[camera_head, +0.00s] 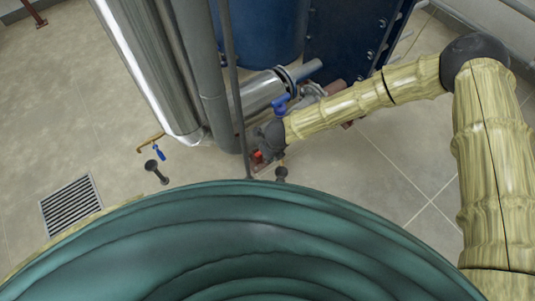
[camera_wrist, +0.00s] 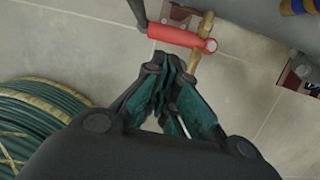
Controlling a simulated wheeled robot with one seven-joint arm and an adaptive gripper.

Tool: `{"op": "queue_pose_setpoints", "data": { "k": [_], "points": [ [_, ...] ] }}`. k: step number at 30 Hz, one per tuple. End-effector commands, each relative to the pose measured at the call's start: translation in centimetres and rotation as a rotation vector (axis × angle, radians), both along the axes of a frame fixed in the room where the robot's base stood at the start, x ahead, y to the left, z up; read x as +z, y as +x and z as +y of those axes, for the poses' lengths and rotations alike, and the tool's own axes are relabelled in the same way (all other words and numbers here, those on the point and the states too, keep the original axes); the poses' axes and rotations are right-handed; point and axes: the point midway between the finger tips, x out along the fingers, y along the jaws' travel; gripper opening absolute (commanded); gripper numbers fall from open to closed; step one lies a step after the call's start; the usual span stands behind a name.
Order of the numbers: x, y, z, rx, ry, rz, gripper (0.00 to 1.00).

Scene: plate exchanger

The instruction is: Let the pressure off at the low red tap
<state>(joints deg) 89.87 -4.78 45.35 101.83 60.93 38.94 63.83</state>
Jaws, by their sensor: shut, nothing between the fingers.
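The low red tap has a red lever handle (camera_wrist: 178,37) on a brass stem (camera_wrist: 205,28), near the top middle of the wrist view. The lever lies nearly level across that picture. In the head view a small red part (camera_head: 257,156) shows low beside the grey pipe, partly hidden by my gripper. My gripper (camera_wrist: 172,65) is shut and empty, its green and black fingers together just below the red lever in the wrist view. I cannot tell whether the fingertips touch the lever. In the head view my dark gripper (camera_head: 270,138) is at the tap.
A blue-handled tap (camera_head: 158,152) stands left of the silver column (camera_head: 150,60); another blue handle (camera_head: 281,102) is above my gripper. A floor grate (camera_head: 72,205) lies left. A large green ridged form hides the lower head view.

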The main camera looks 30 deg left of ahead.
Motion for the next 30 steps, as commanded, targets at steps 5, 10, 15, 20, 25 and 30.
{"op": "queue_pose_setpoints", "data": {
  "k": [5,10,15,20,25,30],
  "points": [
    [3.4,-0.3,-0.7,0.0,0.0,-0.001,0.0],
    [5.9,-0.7,-1.3,0.0,0.0,-0.001,0.0],
    [7.5,-0.9,-1.6,-0.001,0.001,0.001,0.0],
    [8.0,-1.0,-1.7,-0.001,0.0,0.0,0.0],
    [8.0,-1.0,-1.7,-0.001,0.0,0.0,0.0],
    [7.9,-1.0,-1.7,-0.001,0.0,0.0,0.0]
  ]
}}
